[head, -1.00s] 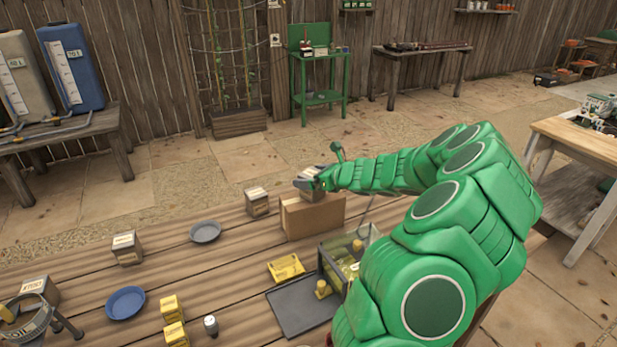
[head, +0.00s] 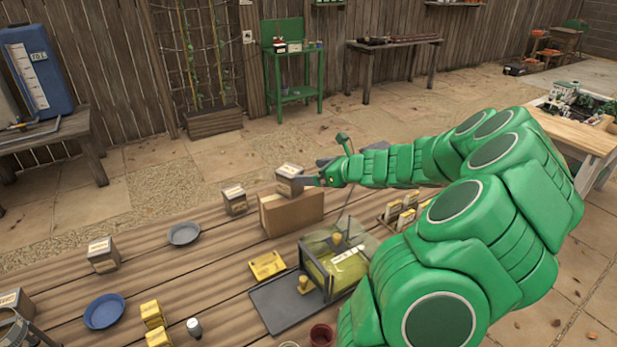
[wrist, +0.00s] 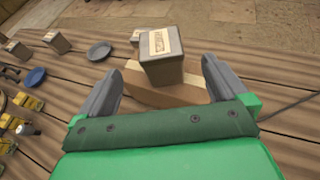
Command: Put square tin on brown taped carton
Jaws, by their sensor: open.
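The square tin (head: 290,180), dark grey with a pale label, stands upright on top of the brown taped carton (head: 290,214) in the head view. In the wrist view the tin (wrist: 162,66) stands on the carton (wrist: 196,91), ahead of my finger tips. My gripper (head: 316,178) is just right of the tin in the head view. In the wrist view my gripper (wrist: 160,64) has its fingers wide apart, with a gap to the tin on each side. The carton's near side is partly hidden by the tin in the wrist view.
Similar labelled tins stand left of the carton (head: 234,201) and further left (head: 103,255). A grey dish (head: 184,234), a blue dish (head: 104,311), a yellow packet (head: 267,265) and a clear-walled box (head: 345,285) share the plank table.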

